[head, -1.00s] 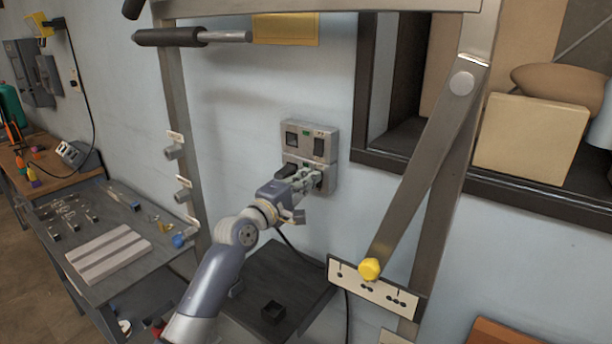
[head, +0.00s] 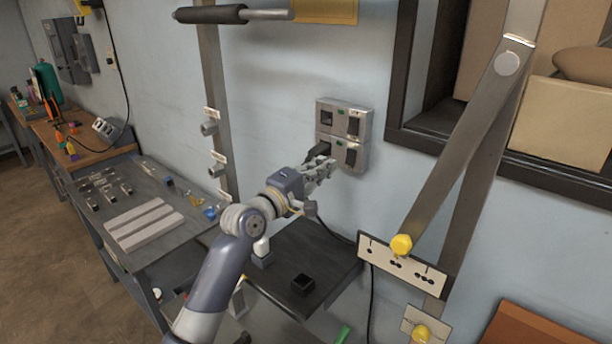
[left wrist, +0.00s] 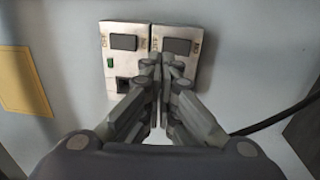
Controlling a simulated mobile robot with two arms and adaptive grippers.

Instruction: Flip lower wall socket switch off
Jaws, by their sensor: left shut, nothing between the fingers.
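A black plug (head: 318,151) sits in the lower socket. My left gripper (head: 328,168) is shut and empty, just left of and below the lower switch. In the left wrist view the shut fingertips (left wrist: 160,66) lie before the right-hand module, below its switch (left wrist: 177,46), partly hiding it. Contact cannot be told. My right gripper is out of view.
A slanted metal bar with a yellow knob (head: 401,245) stands right of the socket. A grey workbench (head: 110,228) stands left. A black cable (left wrist: 275,119) hangs near the gripper.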

